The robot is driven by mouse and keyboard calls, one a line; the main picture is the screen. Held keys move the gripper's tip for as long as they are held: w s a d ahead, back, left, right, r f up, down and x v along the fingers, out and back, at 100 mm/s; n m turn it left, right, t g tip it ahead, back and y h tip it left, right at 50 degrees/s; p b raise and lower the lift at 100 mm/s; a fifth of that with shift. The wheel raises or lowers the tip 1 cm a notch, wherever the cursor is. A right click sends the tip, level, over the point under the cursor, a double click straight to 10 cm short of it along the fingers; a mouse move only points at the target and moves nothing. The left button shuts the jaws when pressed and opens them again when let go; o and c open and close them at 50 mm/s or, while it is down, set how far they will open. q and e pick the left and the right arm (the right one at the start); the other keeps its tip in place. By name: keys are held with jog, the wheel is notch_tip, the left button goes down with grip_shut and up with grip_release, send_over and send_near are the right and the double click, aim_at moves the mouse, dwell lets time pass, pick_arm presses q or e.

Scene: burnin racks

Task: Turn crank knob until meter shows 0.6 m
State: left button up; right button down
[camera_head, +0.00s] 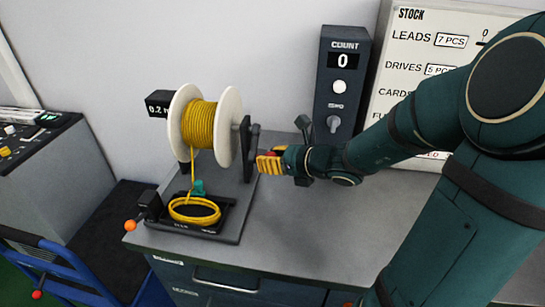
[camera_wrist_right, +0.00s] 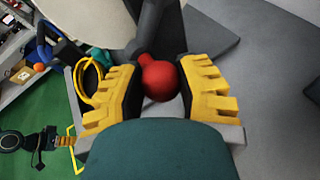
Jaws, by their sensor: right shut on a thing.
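The crank knob is a red ball (camera_wrist_right: 158,78) on a dark crank arm; it sits between the yellow fingers of my right gripper (camera_wrist_right: 160,88) in the wrist view. In the head view my right gripper (camera_head: 270,163) is shut on it beside the spool, hiding most of the knob. The spool (camera_head: 231,128) has white flanges and yellow cable wound on it. The meter (camera_head: 158,103) is a black box left of the spool; it reads about 0.2, its right end hidden by the flange.
Yellow cable runs down to a coil (camera_head: 194,209) in a black tray at the bench's front left. A dark counter panel (camera_head: 341,85) reading 0 stands behind, next to a stock board (camera_head: 420,80). The grey bench top (camera_head: 300,240) is clear in front.

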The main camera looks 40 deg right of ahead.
jog(key=shift+r, duration=0.15)
jog(key=shift+s+a+r+p, duration=0.25)
jog(key=shift+a+r+p, duration=0.05)
jog(key=shift+r+p, duration=0.15)
jog(key=shift+s+a+r+p, duration=0.25)
jog(key=shift+r+p, duration=0.05)
jog(key=shift+r, duration=0.15)
jog(key=r, duration=0.1)
jog(key=p, duration=0.1)
jog(key=r+p, duration=0.1)
jog(key=shift+s+a+r, duration=0.25)
jog(key=shift+r, duration=0.05)
dwell(0.3)
